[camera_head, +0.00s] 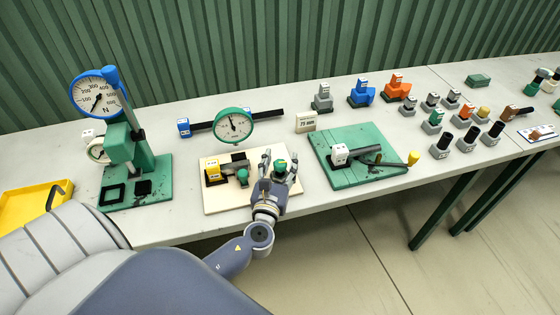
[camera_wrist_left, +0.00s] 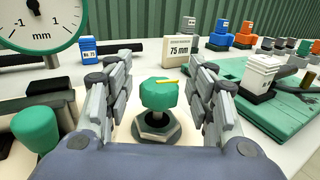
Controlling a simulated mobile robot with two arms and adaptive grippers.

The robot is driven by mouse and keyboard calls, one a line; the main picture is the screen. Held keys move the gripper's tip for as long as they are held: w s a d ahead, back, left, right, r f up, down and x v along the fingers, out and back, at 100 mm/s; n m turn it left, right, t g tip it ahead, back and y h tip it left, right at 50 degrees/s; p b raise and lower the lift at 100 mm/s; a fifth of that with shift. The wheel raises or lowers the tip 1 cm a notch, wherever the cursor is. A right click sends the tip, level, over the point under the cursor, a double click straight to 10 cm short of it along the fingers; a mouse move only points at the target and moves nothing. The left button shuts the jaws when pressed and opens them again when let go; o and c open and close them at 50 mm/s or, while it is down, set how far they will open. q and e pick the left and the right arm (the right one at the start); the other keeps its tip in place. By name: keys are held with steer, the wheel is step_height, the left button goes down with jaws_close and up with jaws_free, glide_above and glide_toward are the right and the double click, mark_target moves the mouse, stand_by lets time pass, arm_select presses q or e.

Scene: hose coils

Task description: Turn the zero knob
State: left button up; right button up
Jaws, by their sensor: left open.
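A green faceted knob (camera_wrist_left: 158,94) with a yellow mark on top stands on a short stem and grey hex nut (camera_wrist_left: 156,129). I see no label naming it the zero knob. In the head view this knob (camera_head: 281,164) is at the right side of a cream board (camera_head: 220,207). My left gripper (camera_head: 279,170) is open, its fingers on either side of the knob. In the left wrist view a gap shows between the knob and each finger of the gripper (camera_wrist_left: 163,88). A round green dial gauge (camera_head: 233,124) marked mm stands behind the board. My right gripper is out of view.
A green press with a blue-rimmed gauge (camera_head: 97,93) stands left. A green board (camera_head: 334,176) lies right. Several small fittings fill the table's right side.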

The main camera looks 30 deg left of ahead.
arm_select(q)
steer(key=shift+c, duration=1.4)
steer(key=c, duration=0.8)
steer(key=shift+w+n+y, duration=0.1)
steer(key=shift+n+y, duration=0.2)
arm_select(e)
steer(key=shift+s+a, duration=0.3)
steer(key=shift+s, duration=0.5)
arm_select(q)
steer(key=shift+n+g+y, duration=0.7)
steer(key=shift+n+y, duration=0.1)
steer(key=shift+y, duration=0.3)
steer(key=shift+n+g+y, duration=1.1)
steer(key=shift+y, duration=0.4)
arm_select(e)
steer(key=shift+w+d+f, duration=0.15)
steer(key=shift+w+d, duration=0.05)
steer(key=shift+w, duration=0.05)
